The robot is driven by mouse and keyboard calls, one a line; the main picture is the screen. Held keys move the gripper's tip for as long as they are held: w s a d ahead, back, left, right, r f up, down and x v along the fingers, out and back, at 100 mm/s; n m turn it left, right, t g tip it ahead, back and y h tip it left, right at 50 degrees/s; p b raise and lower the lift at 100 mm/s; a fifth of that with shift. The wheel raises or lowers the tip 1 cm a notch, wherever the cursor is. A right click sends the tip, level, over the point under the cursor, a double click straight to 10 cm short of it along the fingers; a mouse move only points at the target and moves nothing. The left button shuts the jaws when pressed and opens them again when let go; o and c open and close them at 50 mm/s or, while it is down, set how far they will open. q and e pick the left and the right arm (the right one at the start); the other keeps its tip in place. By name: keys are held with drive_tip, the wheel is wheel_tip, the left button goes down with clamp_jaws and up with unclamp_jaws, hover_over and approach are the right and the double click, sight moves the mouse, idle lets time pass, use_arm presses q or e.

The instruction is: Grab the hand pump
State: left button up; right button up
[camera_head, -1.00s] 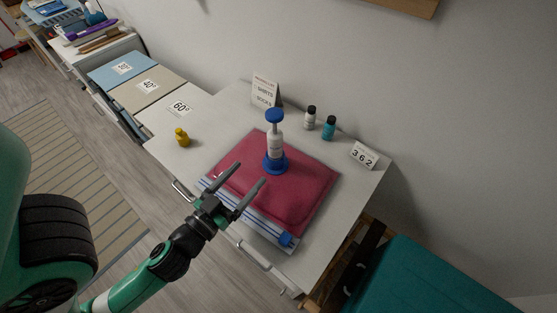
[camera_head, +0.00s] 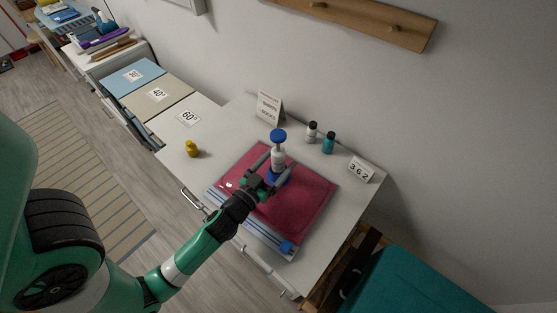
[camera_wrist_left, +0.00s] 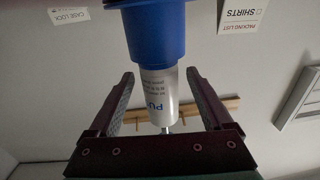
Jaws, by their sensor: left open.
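The hand pump (camera_head: 278,154) stands upright on a red bag (camera_head: 308,201) on the white table. It has a blue top, a white body and a blue base. My left gripper (camera_head: 276,170) is open, with its fingers reaching to either side of the pump's body. In the left wrist view the pump (camera_wrist_left: 161,92) shows upside down between the two spread fingers (camera_wrist_left: 160,100), with a gap on each side. The gripper hides part of the pump's lower body and base in the head view. My right gripper is not in view.
A white bottle (camera_head: 312,132) and a teal bottle (camera_head: 328,143) stand behind the pump.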

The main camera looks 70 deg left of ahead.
use_arm(q)
drive_tip(key=shift+c, duration=0.5)
clamp_jaws()
drive_tip(key=shift+r, duration=0.1)
